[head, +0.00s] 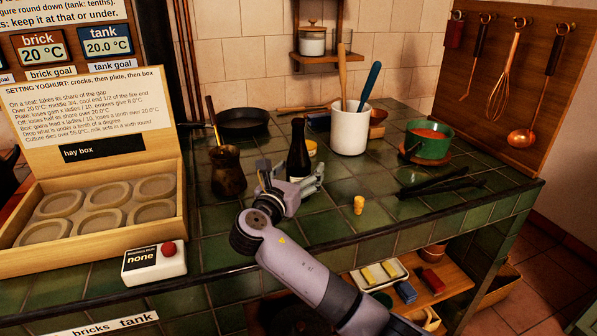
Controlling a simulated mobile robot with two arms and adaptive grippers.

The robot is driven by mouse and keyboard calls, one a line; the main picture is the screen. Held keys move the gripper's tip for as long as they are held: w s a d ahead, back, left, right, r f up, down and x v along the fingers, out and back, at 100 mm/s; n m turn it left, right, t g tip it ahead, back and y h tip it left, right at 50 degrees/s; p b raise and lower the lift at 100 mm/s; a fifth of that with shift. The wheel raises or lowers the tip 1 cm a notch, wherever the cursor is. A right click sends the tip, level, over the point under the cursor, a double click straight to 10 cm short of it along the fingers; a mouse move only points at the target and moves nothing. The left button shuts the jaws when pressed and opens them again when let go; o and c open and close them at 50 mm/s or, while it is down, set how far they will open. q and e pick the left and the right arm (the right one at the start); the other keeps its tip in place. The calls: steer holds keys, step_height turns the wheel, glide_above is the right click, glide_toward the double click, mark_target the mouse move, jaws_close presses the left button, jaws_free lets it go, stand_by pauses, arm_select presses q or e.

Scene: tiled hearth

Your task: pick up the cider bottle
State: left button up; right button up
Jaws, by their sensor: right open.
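The cider bottle (298,150) is dark with a narrow neck and a pale label low on its body. It stands upright on the green tiled top in the head view. My right gripper (293,178) is open in front of its lower part, with finger parts showing to the left and right of the bottle. The gripper hides the bottle's base, and I cannot tell whether the fingers touch it. My left gripper is not in view.
A copper pot (227,172) stands left of the bottle, with a black pan (242,122) behind. A white crock (349,132) of utensils stands behind right. A cork (359,205), black tongs (440,187) and a green pot (428,140) lie rightward. Front-right tiles are clear.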

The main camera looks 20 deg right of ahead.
steer(key=shift+r, duration=0.1)
steer(key=c, duration=1.6)
